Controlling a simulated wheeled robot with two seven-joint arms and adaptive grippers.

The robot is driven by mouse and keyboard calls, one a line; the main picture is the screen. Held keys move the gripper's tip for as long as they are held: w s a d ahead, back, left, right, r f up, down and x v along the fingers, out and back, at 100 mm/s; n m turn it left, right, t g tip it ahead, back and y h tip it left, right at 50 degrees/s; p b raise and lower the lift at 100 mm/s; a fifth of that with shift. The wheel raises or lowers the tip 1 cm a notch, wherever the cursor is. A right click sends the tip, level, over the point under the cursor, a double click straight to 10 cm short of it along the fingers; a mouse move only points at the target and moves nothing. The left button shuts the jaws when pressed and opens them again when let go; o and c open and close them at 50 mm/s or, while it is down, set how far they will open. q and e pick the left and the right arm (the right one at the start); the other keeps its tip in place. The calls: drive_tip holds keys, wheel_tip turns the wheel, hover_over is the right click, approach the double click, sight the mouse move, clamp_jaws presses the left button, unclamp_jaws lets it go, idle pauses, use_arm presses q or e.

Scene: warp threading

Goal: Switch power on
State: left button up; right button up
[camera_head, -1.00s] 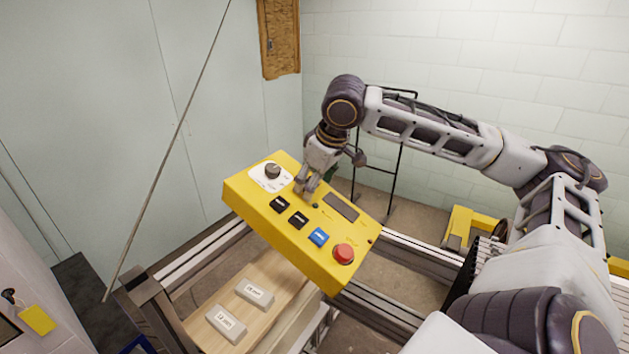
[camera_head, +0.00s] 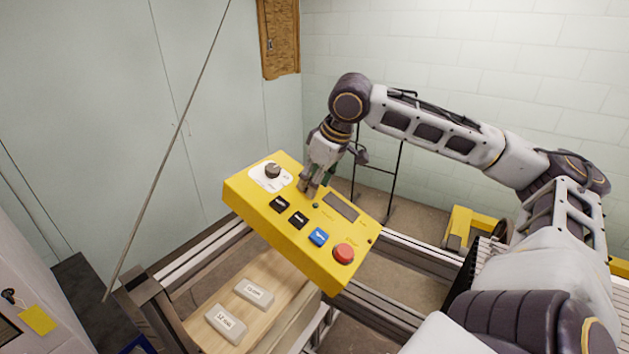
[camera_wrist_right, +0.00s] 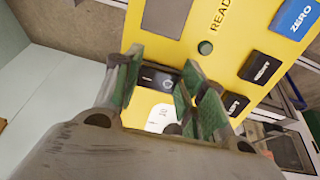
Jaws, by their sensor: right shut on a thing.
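The yellow control panel (camera_head: 265,220) stands tilted on the machine frame. The black rocker power switch (camera_wrist_right: 158,78) shows in the right wrist view, with a white line and a round mark on its face. My right gripper (camera_head: 308,187) is at the panel's upper part, just right of the dial (camera_head: 272,171). In the right wrist view the green-padded fingers of the gripper (camera_wrist_right: 160,95) stand on either side of the switch, shut on it. In the head view the hand hides the switch. My left gripper is not in view.
The panel also bears black buttons (camera_head: 298,220), a blue button (camera_head: 318,237), a red button (camera_head: 343,253) and a dark display (camera_head: 340,207). Two labelled grey blocks lie on a wooden board (camera_head: 213,299) below. A thin rod (camera_head: 170,150) slants at the left.

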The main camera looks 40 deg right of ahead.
drive_tip(key=shift+d, duration=0.1)
idle(0.4)
drive_tip(key=o, duration=1)
drive_tip(key=v, duration=1.2)
drive_tip(key=shift+d, duration=0.25)
